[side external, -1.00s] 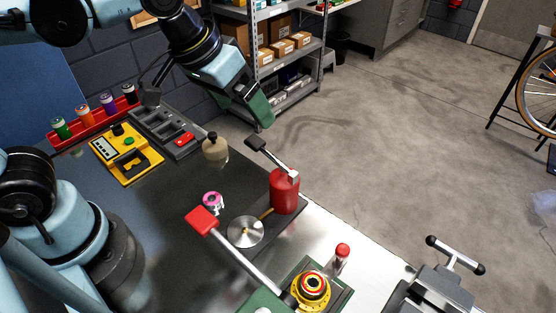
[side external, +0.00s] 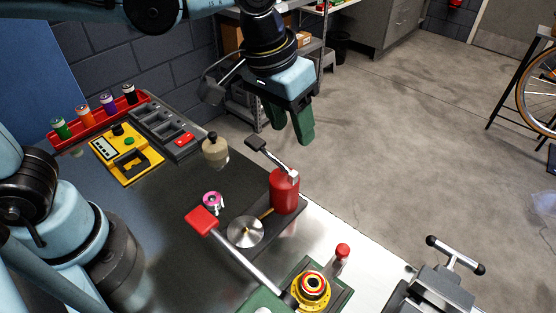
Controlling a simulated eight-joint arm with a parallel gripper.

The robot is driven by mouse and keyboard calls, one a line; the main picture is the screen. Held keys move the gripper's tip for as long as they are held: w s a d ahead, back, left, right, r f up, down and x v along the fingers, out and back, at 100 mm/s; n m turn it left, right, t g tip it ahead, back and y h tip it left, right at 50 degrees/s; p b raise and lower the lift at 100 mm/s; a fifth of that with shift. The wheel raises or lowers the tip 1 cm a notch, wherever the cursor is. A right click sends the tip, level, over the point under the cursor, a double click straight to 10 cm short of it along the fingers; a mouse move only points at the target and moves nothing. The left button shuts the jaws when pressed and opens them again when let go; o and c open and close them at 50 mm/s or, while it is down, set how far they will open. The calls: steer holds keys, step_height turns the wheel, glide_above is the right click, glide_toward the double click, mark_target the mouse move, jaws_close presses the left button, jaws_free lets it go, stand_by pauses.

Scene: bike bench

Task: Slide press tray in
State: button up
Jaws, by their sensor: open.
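The press stands at the bottom edge, partly cut off, with a long silver lever (side external: 250,260) ending in a red grip (side external: 202,220). Its green tray (side external: 335,290) holds a round yellow and red piece (side external: 312,289). A small post with a red knob (side external: 342,251) stands at the tray's far edge. How far the tray is in or out cannot be told clearly. My gripper (side external: 291,131) has green fingers, points down, and is open and empty. It hangs in the air above and beyond the bench's far edge, well apart from the tray.
A red oil can (side external: 284,191) with a black lever stands between my gripper and the press. A silver disc (side external: 245,232), a pink roll (side external: 212,202) and a cream bottle (side external: 215,150) stand nearby. A yellow device (side external: 125,155), grey organiser (side external: 165,130) and red rack (side external: 85,128) sit at the back left.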

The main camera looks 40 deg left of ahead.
mark_target(344, 248)
steer(key=s+d+f+g+y, duration=0.1)
steer(key=s+d, duration=0.1)
steer(key=d, duration=0.5)
steer(key=s+d+f+g, duration=0.1)
steer(key=s+d+g, duration=0.1)
steer(key=d, duration=0.6)
steer(key=shift+m, duration=0.4)
step_height(344, 248, down, 12)
steer(key=shift+w+f, duration=0.15)
jaws_close()
